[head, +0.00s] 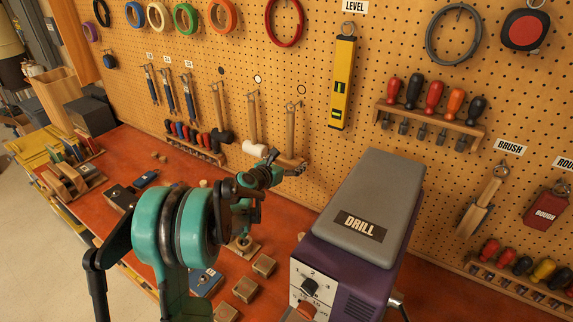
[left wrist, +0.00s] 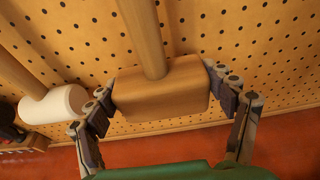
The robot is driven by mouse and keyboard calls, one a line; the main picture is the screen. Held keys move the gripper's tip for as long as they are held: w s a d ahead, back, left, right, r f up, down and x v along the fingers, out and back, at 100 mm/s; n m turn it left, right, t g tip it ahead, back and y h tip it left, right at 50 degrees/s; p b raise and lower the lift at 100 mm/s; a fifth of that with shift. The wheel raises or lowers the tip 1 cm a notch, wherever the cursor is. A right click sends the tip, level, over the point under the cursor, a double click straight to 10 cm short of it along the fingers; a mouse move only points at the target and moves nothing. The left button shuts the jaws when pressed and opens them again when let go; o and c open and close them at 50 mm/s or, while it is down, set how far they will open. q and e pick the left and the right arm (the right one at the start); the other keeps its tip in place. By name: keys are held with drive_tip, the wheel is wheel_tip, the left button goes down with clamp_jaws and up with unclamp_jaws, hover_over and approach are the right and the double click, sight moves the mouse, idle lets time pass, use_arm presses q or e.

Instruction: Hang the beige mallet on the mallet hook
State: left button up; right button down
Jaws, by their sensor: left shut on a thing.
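The beige mallet (head: 289,131) is upright against the pegboard, head down, with a pale wooden handle and block head. It also shows in the left wrist view (left wrist: 160,92). My left gripper (head: 284,164) is shut on the mallet's head, one finger on each side. The mallet hook (head: 294,103) is at the handle's top, below a beige dot (head: 301,89). I cannot tell whether the handle's end is on the hook or just in front of it. My right gripper is not in view.
A white-headed mallet (head: 254,148) and a black-headed mallet (head: 219,137) hang just left. A grey and purple drill machine (head: 370,205) stands right of my left arm. Small wooden blocks (head: 245,289) lie on the red bench (head: 285,216). A yellow level (head: 343,85) hangs right.

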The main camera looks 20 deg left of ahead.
use_arm(q)
drive_tip(key=shift+w+d, duration=0.1)
drive_tip(key=shift+w, duration=0.45)
drive_tip(key=shift+w+d+f+b, duration=0.1)
drive_tip(key=shift+w+f+b, duration=0.4)
drive_tip(key=shift+w, duration=0.1)
drive_tip(key=shift+r, duration=0.1)
drive_tip(key=o, duration=1.6)
drive_tip(key=shift+s, duration=0.1)
drive_tip(key=v, duration=1.2)
